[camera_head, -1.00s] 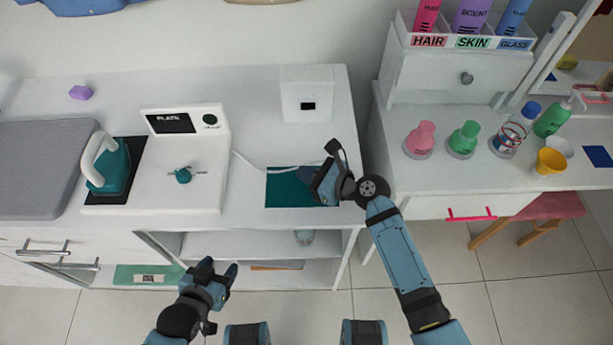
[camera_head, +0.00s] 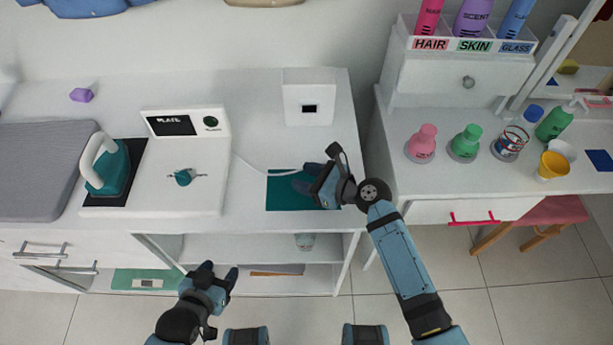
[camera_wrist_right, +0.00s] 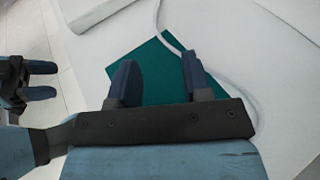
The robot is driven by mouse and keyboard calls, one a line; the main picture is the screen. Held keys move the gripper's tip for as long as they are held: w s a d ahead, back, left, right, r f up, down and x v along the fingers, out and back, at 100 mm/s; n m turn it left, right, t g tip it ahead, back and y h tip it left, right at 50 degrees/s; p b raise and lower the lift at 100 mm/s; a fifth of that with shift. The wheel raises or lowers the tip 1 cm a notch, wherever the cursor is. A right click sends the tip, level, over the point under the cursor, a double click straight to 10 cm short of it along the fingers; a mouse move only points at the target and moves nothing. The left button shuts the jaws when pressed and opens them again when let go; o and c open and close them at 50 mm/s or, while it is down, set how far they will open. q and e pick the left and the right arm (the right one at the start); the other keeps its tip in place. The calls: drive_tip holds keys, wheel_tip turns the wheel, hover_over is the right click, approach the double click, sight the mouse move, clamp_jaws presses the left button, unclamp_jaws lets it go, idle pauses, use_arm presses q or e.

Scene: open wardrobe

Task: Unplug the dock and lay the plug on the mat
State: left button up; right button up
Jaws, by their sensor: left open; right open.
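The dock (camera_head: 160,150), a white unit marked PLATE, stands on the counter with the teal iron (camera_head: 112,167) at its left. A white cord (camera_head: 250,167) runs from its right side to the teal mat (camera_head: 285,200). My right gripper (camera_head: 306,178) is open, low over the mat. In the right wrist view, its fingers (camera_wrist_right: 158,65) are apart with nothing visible between them; the cord (camera_wrist_right: 168,40) passes behind the right-hand finger. No plug shows clearly. The white box with a dark socket (camera_head: 309,108) has nothing in it. My left gripper (camera_head: 219,272) is open and empty before the lower shelf.
A grey pad (camera_head: 45,170) covers the counter's left end, with a purple block (camera_head: 81,95) behind it. Pink (camera_head: 422,143) and green (camera_head: 465,143) bottles stand on the right-hand table. Counter between the mat and socket box is clear.

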drive_tip(key=shift+s+d+f, duration=0.1)
drive_tip(key=shift+s+f, duration=0.1)
drive_tip(key=shift+f, duration=0.45)
drive_tip(key=shift+s+d+f, duration=0.1)
drive_tip(key=shift+s+f, duration=0.05)
drive_tip(key=shift+f, duration=0.45)
drive_tip(key=r+p, duration=0.1)
drive_tip(key=p, duration=0.1)
drive_tip(key=shift+d+r+p, duration=0.3)
drive_tip(key=shift+d+r, duration=0.05)
drive_tip(key=shift+s+d+r+p, duration=0.2)
drive_tip(key=shift+d+r+p, duration=0.2)
drive_tip(key=shift+r+p, duration=0.25)
drive_tip(key=shift+d+r+p, duration=0.3)
drive_tip(key=shift+r+p, duration=0.25)
drive_tip(key=shift+p, duration=0.2)
drive_tip(key=shift+s+d+r+p, duration=0.15)
drive_tip(key=shift+r+p, duration=0.35)
drive_tip(key=shift+p, duration=0.05)
drive_tip(key=shift+s+d+r+p, duration=0.15)
drive_tip(key=shift+r+p, duration=0.3)
drive_tip(key=shift+p, duration=0.05)
drive_tip(key=shift+s+d+r+p, duration=0.1)
drive_tip(key=shift+d+r+p, duration=0.1)
drive_tip(key=shift+r+p, duration=0.2)
